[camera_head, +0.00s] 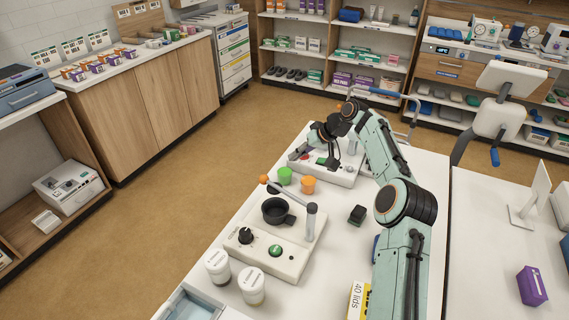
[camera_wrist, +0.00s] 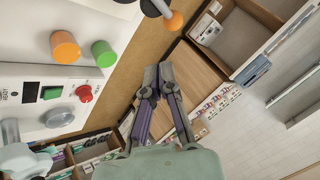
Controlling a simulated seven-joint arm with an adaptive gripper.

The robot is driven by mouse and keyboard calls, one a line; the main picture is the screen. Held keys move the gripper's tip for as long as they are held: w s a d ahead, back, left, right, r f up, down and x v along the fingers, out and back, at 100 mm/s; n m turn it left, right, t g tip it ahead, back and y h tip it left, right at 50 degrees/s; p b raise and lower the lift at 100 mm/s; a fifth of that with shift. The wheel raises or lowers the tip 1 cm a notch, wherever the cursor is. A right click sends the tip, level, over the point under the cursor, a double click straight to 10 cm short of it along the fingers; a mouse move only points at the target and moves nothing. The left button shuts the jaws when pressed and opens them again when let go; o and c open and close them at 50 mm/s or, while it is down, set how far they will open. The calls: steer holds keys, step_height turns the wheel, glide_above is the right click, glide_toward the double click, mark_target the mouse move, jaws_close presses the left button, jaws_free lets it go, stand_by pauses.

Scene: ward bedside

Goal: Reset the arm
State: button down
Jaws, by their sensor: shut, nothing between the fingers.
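My arm (camera_head: 404,240) rises from the right part of the white table (camera_head: 408,163) and bends over toward its far end. My gripper (camera_head: 297,153) is above the far device, pointing to the left. In the wrist view my gripper (camera_wrist: 158,74) shows its two dark fingers together at the tips, with nothing held. The far white device (camera_head: 346,176) is partly hidden by my arm. In the wrist view this device (camera_wrist: 25,75) shows a red button (camera_wrist: 84,93) and a green button (camera_wrist: 51,92).
A green cup (camera_head: 285,176) and an orange cup (camera_head: 308,184) stand between the devices. Two white-lidded jars (camera_head: 251,285) (camera_head: 217,266) stand in front. A monitor (camera_head: 500,115) is at the right. Open floor (camera_head: 150,215) lies left.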

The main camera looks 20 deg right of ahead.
steer(key=shift+s+d+r, duration=0.3)
steer(key=shift+r, duration=0.2)
